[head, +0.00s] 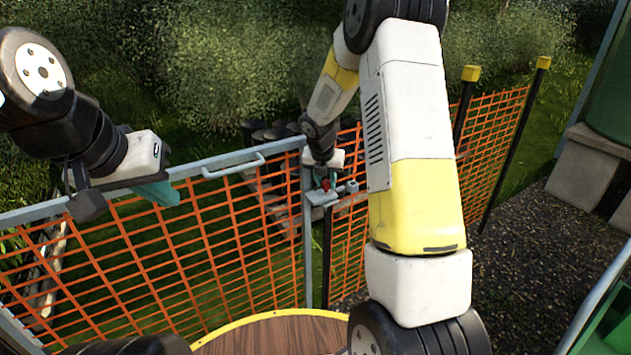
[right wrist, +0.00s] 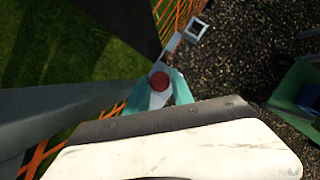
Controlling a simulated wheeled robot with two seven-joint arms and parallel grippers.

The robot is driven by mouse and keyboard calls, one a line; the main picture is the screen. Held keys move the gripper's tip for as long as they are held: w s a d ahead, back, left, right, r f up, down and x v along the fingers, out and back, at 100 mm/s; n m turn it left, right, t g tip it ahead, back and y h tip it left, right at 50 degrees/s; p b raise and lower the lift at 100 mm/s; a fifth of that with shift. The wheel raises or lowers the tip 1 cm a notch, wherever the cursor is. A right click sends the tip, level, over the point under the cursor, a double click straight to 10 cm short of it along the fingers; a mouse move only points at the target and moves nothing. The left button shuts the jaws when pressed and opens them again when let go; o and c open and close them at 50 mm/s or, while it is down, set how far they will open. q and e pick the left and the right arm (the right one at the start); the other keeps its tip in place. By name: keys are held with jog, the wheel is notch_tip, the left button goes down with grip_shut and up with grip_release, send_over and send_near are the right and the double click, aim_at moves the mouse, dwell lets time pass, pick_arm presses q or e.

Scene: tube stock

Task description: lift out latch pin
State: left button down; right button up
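The latch pin's red knob (head: 326,184) stands at the latch (head: 322,197) on the gate post, at the right end of the gate's grey top rail. In the right wrist view the round red knob (right wrist: 159,81) lies between the teal fingertips of my right gripper (right wrist: 161,84). The fingers sit close on both sides of the knob; whether they press on it is not clear. In the head view my right gripper (head: 322,178) is over the latch, small and partly hidden. My left gripper (head: 165,192) is beside the gate's top rail, left of the handle; its finger gap does not show.
The gate (head: 200,240) has orange mesh and a grey handle (head: 233,165) on its top rail. More orange mesh fence (head: 490,130) runs on to the right. A round wooden tabletop (head: 270,338) with a yellow rim is in front. Concrete blocks (head: 580,175) stand at the right.

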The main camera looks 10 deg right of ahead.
grip_shut()
